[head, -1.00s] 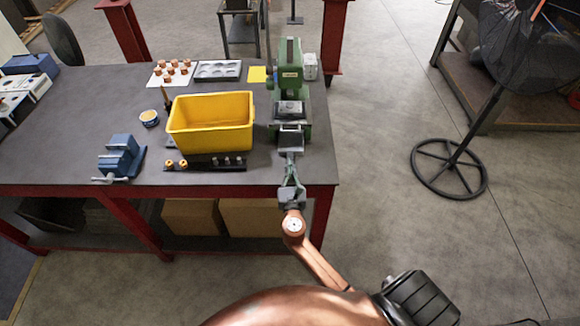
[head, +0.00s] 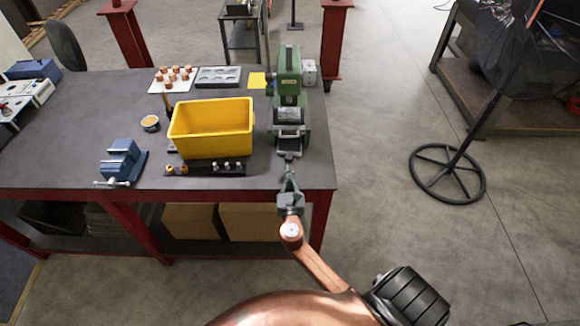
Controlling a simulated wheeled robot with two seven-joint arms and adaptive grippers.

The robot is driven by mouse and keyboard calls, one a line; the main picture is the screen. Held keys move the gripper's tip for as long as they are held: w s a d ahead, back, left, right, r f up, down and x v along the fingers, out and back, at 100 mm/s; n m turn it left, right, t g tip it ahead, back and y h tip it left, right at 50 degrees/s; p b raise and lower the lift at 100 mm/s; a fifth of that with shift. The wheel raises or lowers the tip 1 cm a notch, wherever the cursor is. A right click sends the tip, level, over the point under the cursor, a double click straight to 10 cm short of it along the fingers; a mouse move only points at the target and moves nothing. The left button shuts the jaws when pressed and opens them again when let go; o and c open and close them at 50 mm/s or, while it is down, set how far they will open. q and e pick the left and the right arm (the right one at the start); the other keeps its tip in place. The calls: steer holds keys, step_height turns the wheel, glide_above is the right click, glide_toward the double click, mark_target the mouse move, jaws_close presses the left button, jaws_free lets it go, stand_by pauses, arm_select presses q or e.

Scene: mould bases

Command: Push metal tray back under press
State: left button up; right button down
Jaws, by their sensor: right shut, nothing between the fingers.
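The green press (head: 290,62) stands at the right end of the workbench. The metal tray (head: 289,132) is small and grey and lies low at the front of the press, inside the outline of its green base. A grey block (head: 288,115) shows above it, under the press head. My right gripper (head: 289,158) is shut and empty. It points at the tray from the bench's front edge, with its fingertips just in front of the tray. Whether they touch it I cannot tell. My left gripper is not in view.
A yellow bin (head: 211,128) stands left of the press, with a dark strip of small parts (head: 205,169) before it. A blue vise (head: 122,160) is further left. A grey mould tray (head: 218,77) and a yellow sheet (head: 257,80) lie behind.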

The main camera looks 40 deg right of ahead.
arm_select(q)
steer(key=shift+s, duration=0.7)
arm_select(e)
steer(key=v, duration=1.1)
